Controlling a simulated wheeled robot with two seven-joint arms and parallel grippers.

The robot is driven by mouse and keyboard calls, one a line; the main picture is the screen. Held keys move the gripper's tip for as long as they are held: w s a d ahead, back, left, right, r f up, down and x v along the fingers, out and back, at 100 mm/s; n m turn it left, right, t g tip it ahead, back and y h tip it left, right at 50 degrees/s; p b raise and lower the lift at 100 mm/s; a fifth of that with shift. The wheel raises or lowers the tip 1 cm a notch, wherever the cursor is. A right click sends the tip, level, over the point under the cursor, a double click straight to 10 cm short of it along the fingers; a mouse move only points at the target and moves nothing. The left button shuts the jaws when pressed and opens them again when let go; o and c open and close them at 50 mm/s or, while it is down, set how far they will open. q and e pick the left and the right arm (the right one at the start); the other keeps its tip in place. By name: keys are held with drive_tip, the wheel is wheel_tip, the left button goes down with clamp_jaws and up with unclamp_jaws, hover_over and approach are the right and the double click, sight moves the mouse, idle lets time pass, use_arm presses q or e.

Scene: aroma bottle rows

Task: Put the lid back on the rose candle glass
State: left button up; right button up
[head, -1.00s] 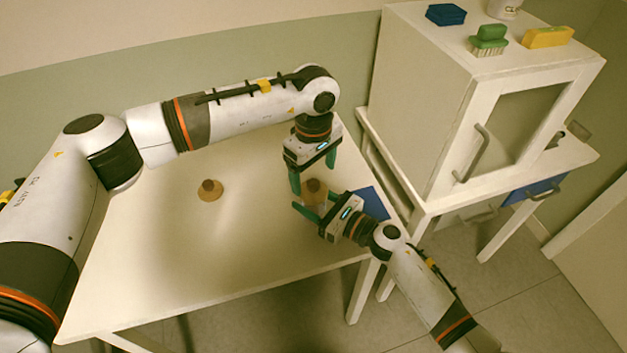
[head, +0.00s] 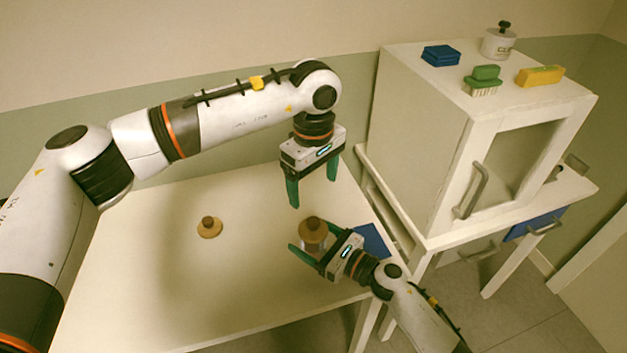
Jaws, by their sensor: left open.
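A candle glass (head: 313,246) stands at the right side of the table (head: 150,290), with a brown round lid (head: 312,225) with a knob seated on its top. Another brown lid-like piece with a knob (head: 209,228) sits on the table to the left. My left gripper (head: 312,187) is open and empty, pointing down above the glass, apart from its lid. My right gripper (head: 311,239) comes in low from the right with its fingers on either side of the glass. I cannot tell whether they press on it.
A blue flat piece (head: 372,240) lies at the table's right edge. A white cabinet (head: 420,130) stands at the right, bearing a blue sponge stack (head: 440,56), a green brush (head: 485,78), a yellow block (head: 540,75) and a white jar (head: 498,44). The table's left and middle are mostly clear.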

use_arm(q)
wheel_tip(320, 180, down, 3)
drive_tip(key=b, duration=0.3)
use_arm(e)
drive_tip(key=v, duration=1.1)
drive_tip(key=shift+d+f, duration=0.1)
drive_tip(key=shift+d, duration=0.05)
drive_tip(key=shift+s+d, duration=0.25)
drive_tip(key=shift+s, duration=0.05)
